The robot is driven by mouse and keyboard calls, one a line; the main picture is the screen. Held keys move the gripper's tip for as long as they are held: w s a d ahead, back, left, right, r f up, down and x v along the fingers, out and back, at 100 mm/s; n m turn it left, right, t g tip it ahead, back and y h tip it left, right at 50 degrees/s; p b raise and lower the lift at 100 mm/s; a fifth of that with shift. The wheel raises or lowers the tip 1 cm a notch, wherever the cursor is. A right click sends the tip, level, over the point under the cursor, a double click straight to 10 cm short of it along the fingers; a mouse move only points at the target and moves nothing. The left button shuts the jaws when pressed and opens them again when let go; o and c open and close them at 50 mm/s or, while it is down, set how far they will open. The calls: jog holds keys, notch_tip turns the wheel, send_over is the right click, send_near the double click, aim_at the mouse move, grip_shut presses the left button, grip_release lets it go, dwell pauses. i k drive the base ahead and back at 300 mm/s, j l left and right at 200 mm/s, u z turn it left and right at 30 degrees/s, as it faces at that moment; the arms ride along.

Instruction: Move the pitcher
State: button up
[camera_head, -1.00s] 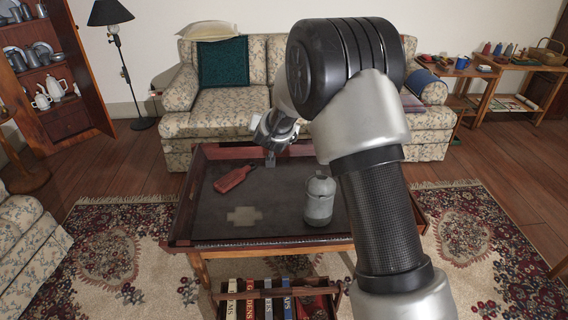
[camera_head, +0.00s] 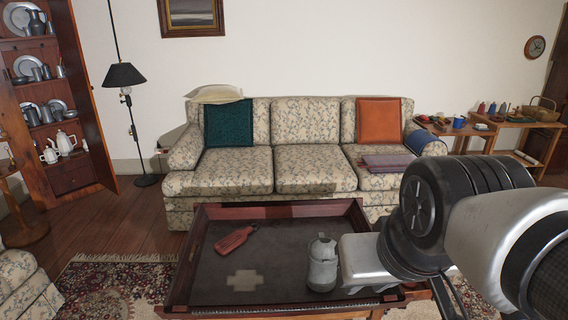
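A grey metal pitcher (camera_head: 322,268) with a lid stands upright on the dark tray-topped coffee table (camera_head: 275,235), right of its middle. My arm comes in from the right, and its pale end part is close beside the pitcher's right side; I cannot tell whether they touch. The fingers of my gripper are not to be made out in this view. More grey and white pitchers (camera_head: 64,143) stand on the shelves of the open wooden cabinet (camera_head: 98,125) at the left.
The table has a raised wooden rim. A floral sofa (camera_head: 302,168) stands behind it, with a floor lamp (camera_head: 125,75) to the left. Side tables (camera_head: 480,132) with small items are at the right.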

aim_at(321, 271)
jog(key=k+l+u, duration=0.25)
jog(key=l, duration=0.2)
jog(key=k+l+u, duration=0.1)
jog(key=l, duration=0.25)
jog(key=k+l+u, duration=0.15)
jog(key=l+u, duration=0.4)
jog(key=l, duration=0.85)
jog(key=i+l+u, duration=0.25)
jog(key=i+l, duration=0.35)
jog(key=l, duration=0.15)
